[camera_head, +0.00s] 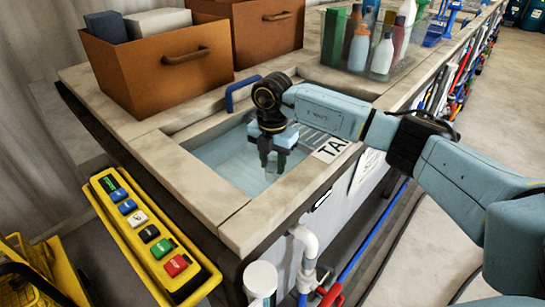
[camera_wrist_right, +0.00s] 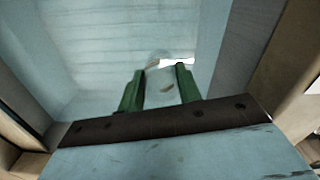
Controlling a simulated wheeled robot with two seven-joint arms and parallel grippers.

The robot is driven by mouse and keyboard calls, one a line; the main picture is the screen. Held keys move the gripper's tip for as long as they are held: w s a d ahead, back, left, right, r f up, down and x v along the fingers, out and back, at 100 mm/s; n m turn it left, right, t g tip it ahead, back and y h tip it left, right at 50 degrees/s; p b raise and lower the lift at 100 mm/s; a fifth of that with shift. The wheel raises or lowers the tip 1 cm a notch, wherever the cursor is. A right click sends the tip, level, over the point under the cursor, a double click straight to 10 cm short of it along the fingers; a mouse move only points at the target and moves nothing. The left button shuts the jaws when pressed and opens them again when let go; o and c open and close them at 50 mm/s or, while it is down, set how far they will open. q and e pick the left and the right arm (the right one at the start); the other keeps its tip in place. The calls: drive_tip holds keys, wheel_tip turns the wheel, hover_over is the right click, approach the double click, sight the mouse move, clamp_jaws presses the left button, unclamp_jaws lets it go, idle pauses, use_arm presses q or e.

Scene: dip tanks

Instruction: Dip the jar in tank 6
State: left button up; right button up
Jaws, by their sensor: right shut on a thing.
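My right gripper (camera_head: 272,165) points down inside the opening of a tank (camera_head: 215,152) with pale blue inner walls, in the head view. Its green fingers also show in the right wrist view (camera_wrist_right: 160,85), shut on a clear, see-through jar (camera_wrist_right: 163,72) with a white strip near it. The jar is hard to make out in the head view. A white label (camera_head: 331,150) on the tank's right rim reads "TA"; the rest of it is cut off from sight, so the tank number cannot be read. My left gripper is not in view.
Brown boxes with handles (camera_head: 165,72) stand on the far rim. A blue handle (camera_head: 241,92) rises at the tank's back edge. A clear bin of bottles (camera_head: 380,78) stands behind my right arm. A yellow button panel (camera_head: 118,232) is at front left. A white pipe (camera_head: 306,243) is below.

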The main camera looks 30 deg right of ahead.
wheel_tip(320, 180, down, 9)
drive_tip(key=b, duration=0.4)
drive_tip(key=shift+r+b, duration=0.1)
drive_tip(key=shift+b, duration=0.2)
idle(0.3)
idle(0.3)
idle(0.5)
idle(0.7)
drive_tip(key=shift+r, duration=0.1)
